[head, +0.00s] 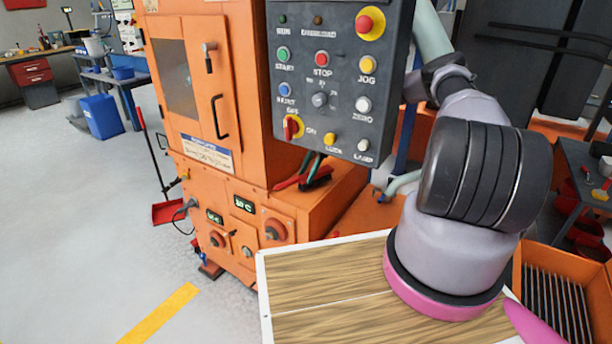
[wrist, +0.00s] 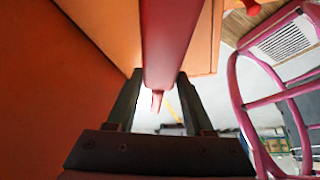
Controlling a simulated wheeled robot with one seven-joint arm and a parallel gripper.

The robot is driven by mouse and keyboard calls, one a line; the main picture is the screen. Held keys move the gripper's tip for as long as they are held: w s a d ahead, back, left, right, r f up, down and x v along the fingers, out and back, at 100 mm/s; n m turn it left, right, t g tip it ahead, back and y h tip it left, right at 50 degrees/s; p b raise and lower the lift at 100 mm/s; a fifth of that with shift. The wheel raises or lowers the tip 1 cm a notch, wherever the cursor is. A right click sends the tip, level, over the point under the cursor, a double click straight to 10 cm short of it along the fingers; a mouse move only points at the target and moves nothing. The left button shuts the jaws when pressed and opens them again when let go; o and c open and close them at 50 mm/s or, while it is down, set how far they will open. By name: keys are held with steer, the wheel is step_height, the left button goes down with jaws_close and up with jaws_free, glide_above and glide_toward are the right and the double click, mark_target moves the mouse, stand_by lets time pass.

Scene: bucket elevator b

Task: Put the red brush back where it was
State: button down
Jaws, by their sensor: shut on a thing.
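A red bar-like thing, which I take to be the red brush (wrist: 168,45), runs down the middle of the wrist view. My gripper (wrist: 160,80) has its two dark fingers on either side of it and is shut on it. Its narrow lower end shows between the fingers. The brush's bristles cannot be made out.
An orange machine (head: 240,90) with a grey control panel (head: 340,75) stands ahead. A wooden top (head: 325,285) is in front, beside an orange bin of rods (head: 552,300). A red dustpan (head: 168,212) stands left; floor there is mostly clear.

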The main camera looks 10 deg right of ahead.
mark_target(331, 167)
steer(key=shift+s+a+f, duration=0.1)
steer(key=shift+a+f, duration=0.1)
steer(key=shift+a, duration=0.05)
steer(key=shift+f, duration=0.1)
steer(key=shift+f, duration=0.15)
steer(key=shift+c, duration=1.4)
jaws_free()
steer(key=v, duration=0.3)
steer(key=shift+d+r, duration=0.15)
steer(key=shift+r, duration=0.05)
steer(key=w+d, duration=0.1)
steer(key=d, duration=0.2)
steer(key=w+d, duration=0.2)
steer(key=d, duration=0.2)
steer(key=w+d, duration=0.1)
steer(key=d, duration=0.2)
steer(key=shift+w+d+f, duration=0.15)
steer(key=shift+w+d, duration=0.2)
steer(key=shift+d, duration=0.05)
